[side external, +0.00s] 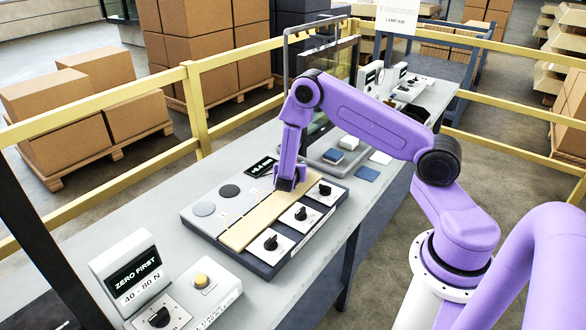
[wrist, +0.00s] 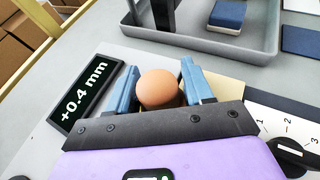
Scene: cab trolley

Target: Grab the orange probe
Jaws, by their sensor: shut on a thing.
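In the wrist view the probe (wrist: 158,90) shows as a rounded, orange-brown end between the two blue fingers of my gripper (wrist: 159,76). The fingers stand on either side of it, shut on it. The rest of the probe is hidden behind the gripper's dark front plate. In the side external view my gripper (side external: 290,183) points down at the far end of the tan strip (side external: 258,216) on the grey panel. The probe cannot be made out there, and I cannot tell whether it touches the panel.
A display reading +0.4 mm (wrist: 86,93) stands beside the gripper. Several black knobs on white plates, including one (side external: 301,213), line the panel's right side. A grey tray (wrist: 180,38) lies beyond. A "ZERO FIRST" sign box (side external: 131,272) stands nearer. Yellow rails (side external: 197,110) run behind.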

